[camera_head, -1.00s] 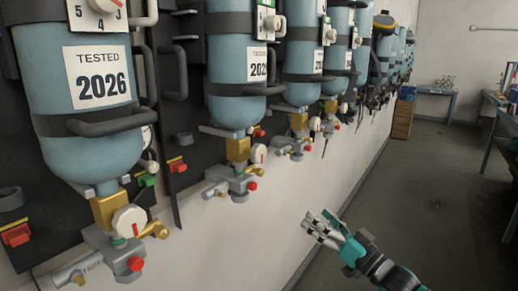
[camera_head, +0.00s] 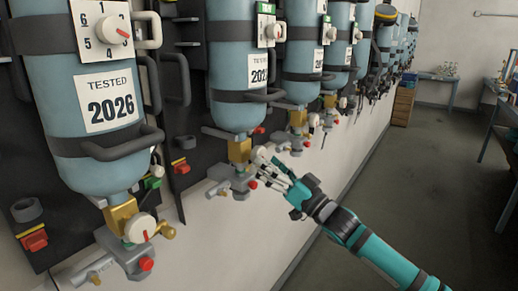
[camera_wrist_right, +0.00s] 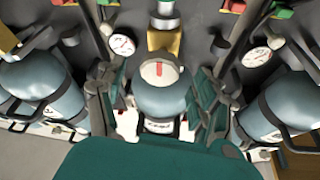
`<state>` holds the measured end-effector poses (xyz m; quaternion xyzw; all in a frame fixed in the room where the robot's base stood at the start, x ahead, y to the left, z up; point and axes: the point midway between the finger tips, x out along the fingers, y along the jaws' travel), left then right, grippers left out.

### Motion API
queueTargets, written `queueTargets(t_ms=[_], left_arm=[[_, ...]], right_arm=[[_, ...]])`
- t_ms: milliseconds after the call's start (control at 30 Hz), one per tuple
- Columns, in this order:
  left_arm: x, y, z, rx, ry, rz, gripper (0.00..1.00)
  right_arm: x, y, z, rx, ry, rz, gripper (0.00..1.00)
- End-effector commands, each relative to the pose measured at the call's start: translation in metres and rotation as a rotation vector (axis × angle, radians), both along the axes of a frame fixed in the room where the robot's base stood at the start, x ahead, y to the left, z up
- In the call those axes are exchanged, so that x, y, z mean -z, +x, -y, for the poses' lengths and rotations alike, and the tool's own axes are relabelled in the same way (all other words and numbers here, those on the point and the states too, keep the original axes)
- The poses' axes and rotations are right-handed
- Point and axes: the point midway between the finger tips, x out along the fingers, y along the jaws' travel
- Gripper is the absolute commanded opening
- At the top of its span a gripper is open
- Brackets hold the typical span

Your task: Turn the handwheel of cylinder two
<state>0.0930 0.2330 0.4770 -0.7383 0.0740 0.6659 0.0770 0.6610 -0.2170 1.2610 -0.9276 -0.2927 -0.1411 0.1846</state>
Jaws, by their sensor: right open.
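The second blue cylinder from the left (camera_head: 237,70) hangs upright on the wall rack. I cannot read a number naming it. A brass valve block (camera_head: 239,150) sits under it. Its white handwheel with a red mark is largely hidden by my fingers in the head view. In the right wrist view, a white handwheel with a red mark (camera_wrist_right: 159,73) lies between my spread fingers. My right gripper (camera_head: 267,163) is open at the valve; contact cannot be told. My left gripper is not in view.
The nearest cylinder (camera_head: 82,110), tagged 2026, has its own white handwheel (camera_head: 141,228) at left. More cylinders (camera_head: 303,60) continue along the wall. Tables (camera_head: 437,82) stand at the far end. The floor (camera_head: 425,190) at right is clear.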

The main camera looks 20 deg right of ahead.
Motion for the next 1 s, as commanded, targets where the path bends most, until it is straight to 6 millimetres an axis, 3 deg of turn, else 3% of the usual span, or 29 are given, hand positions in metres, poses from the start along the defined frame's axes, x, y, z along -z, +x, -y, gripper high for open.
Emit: queueTargets(t_ms=[233,633,1000], left_arm=[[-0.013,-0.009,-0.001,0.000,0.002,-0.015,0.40],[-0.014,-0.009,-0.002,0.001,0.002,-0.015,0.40],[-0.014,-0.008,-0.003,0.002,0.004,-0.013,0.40]], right_arm=[[-0.014,0.026,-0.017,0.000,0.001,0.000,0.69],[-0.014,0.031,-0.020,0.000,-0.001,0.000,0.68],[-0.014,0.031,-0.020,0.000,-0.001,-0.001,0.20]])
